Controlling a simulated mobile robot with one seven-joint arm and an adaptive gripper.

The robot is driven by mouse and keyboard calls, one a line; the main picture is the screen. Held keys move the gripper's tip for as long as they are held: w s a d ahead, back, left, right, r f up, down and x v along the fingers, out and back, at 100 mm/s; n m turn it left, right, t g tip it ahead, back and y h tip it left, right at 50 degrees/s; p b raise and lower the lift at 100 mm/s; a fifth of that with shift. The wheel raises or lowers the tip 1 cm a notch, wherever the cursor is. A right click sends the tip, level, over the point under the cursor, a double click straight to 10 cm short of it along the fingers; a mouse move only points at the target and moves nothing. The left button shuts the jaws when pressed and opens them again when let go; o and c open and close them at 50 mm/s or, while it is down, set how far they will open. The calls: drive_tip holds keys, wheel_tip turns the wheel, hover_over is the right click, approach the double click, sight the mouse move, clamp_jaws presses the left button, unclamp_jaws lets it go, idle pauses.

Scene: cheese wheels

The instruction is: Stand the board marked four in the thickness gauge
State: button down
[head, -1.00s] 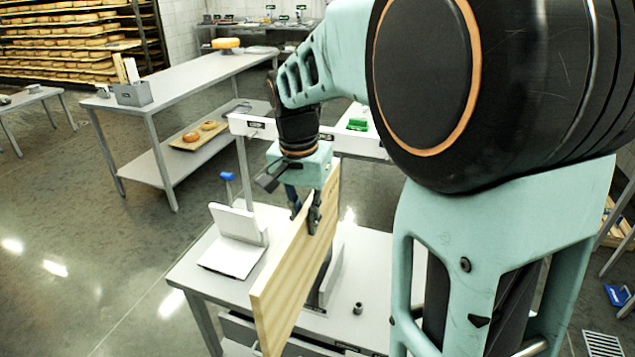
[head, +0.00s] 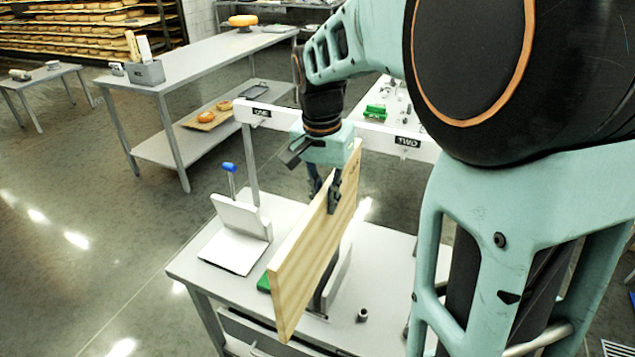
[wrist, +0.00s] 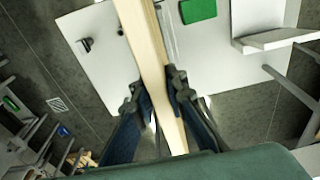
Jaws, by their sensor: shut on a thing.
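My gripper (head: 335,195) is shut on a pale wooden board (head: 313,250), pinching it near its upper edge. The board stands on edge, slanting across the head view above the white table (head: 390,260). In the wrist view the board (wrist: 158,75) runs between my two fingers (wrist: 155,95). No marking of four is readable on it. A grey upright plate (head: 340,278) shows partly behind the board; whether it belongs to the thickness gauge I cannot tell. A white L-shaped stand (head: 238,225) is left of the board, apart from it. Whether the board touches anything below is hidden.
A green block (head: 264,283) lies beside the board's left end and shows in the wrist view (wrist: 198,10). A small dark cylinder (head: 362,315) stands right of the board. A white rail (head: 375,138) with labels ONE and TWO runs behind. A blue-topped post (head: 229,168) rises behind the stand.

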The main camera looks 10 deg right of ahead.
sight(325, 249)
drive_tip(key=shift+f+b, duration=5.35)
drive_tip(key=shift+f, duration=2)
drive_tip(key=c, duration=1.9)
unclamp_jaws()
drive_tip(key=shift+c, duration=0.2)
drive_tip(key=shift+o, duration=0.5)
drive_tip(key=shift+s+f, duration=0.1)
